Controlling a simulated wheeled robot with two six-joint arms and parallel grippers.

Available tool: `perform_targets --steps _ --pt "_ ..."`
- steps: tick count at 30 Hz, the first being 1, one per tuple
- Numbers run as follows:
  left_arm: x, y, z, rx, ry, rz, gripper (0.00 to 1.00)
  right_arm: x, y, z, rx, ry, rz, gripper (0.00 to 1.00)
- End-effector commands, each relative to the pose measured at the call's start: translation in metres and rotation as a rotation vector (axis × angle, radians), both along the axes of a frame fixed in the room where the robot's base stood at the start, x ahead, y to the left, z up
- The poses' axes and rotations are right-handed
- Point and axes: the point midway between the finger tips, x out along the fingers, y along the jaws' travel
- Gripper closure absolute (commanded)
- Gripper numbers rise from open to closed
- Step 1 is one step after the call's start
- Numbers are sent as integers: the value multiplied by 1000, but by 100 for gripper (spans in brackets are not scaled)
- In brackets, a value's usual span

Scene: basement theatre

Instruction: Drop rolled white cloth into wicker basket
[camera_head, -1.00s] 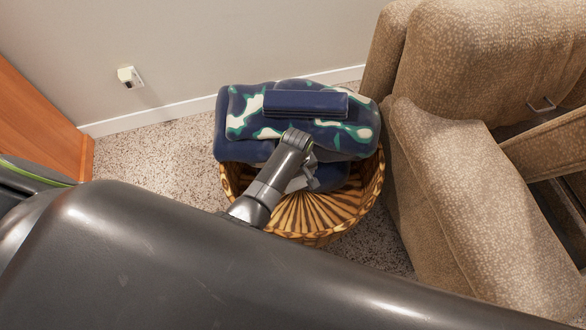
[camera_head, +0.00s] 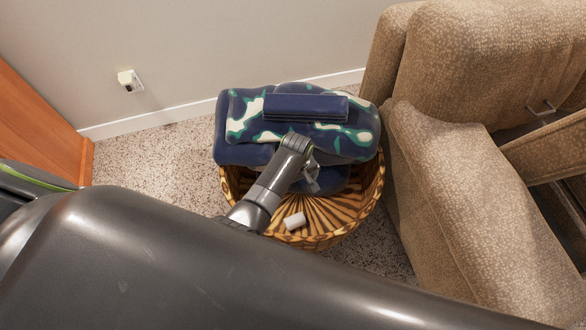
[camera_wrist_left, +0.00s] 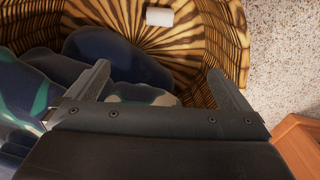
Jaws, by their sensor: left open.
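The rolled white cloth (camera_head: 294,221) is a small white roll inside the wicker basket (camera_head: 372,194), toward its near side. It also shows in the left wrist view (camera_wrist_left: 159,17), apart from the fingers, against the basket's striped inside. My left gripper (camera_head: 312,178) is over the basket. In the left wrist view its two fingers (camera_wrist_left: 158,85) are spread, with nothing held between them. The basket's striped wall also shows in the wrist view (camera_wrist_left: 232,40). My right gripper is not in view.
Dark blue and camouflage-patterned folded fabric (camera_head: 245,115) fills the back of the basket, with a navy folded piece (camera_head: 305,107) on top. A beige armchair (camera_head: 450,190) stands close on the right. A wooden piece (camera_head: 35,130) is at the left, and a wall is behind.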

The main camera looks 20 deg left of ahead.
Motion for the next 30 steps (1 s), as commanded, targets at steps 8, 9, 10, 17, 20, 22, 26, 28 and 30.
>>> perform_targets --steps 8,9,10,17,20,22,26,28,30 --pt "0 0 34 0 0 0 0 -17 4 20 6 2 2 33" --pt "0 0 39 0 0 0 0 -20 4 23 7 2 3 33" --pt "0 0 42 0 0 0 0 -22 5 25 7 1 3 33" --pt "0 0 67 0 0 0 0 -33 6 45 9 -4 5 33" --pt "0 0 78 1 -1 0 0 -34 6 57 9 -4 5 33" --pt "0 0 86 1 -1 0 0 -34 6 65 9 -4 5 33" --pt "0 0 100 1 -1 0 0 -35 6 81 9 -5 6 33" --pt "0 0 108 0 0 0 0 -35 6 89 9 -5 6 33" --pt "0 0 116 0 0 0 0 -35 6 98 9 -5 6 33"
